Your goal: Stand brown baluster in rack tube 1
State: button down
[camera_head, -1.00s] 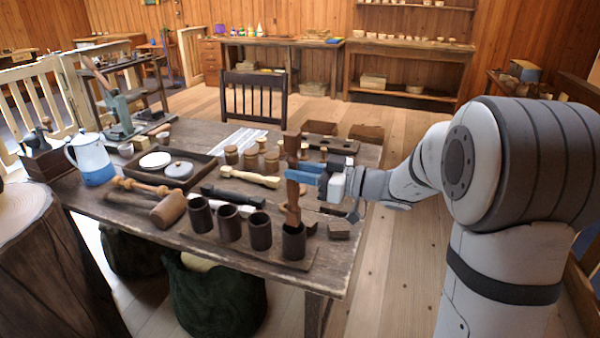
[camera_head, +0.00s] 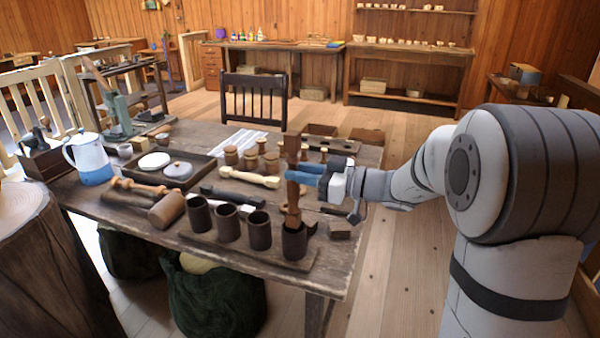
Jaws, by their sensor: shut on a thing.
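The brown baluster (camera_head: 292,188) stands nearly upright at the front right of the table. My gripper (camera_head: 303,173), with blue fingers, is shut on its upper middle, coming from the right. The baluster's lower end is at the mouth of the rightmost dark rack tube (camera_head: 294,244) and appears to be inside it. How deep it sits is hidden by the tube wall. The other rack tubes (camera_head: 228,224) stand in a row to the left on a wooden base (camera_head: 213,248) and look empty. No tube numbers are readable.
A pale turned spindle (camera_head: 249,177) and a dark one (camera_head: 232,196) lie behind the tubes. A mallet (camera_head: 166,210) lies at the left. A blue and white jug (camera_head: 90,160) stands at far left.

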jog(key=shift+f+b, duration=0.45)
jog(key=shift+b, duration=0.1)
jog(key=shift+f+b, duration=2.3)
jog(key=shift+b, duration=1.85)
jog(key=c, duration=1.1)
grip_release()
jog(key=v, duration=0.7)
jog(key=shift+s+d, duration=0.15)
jog(key=shift+d, duration=0.25)
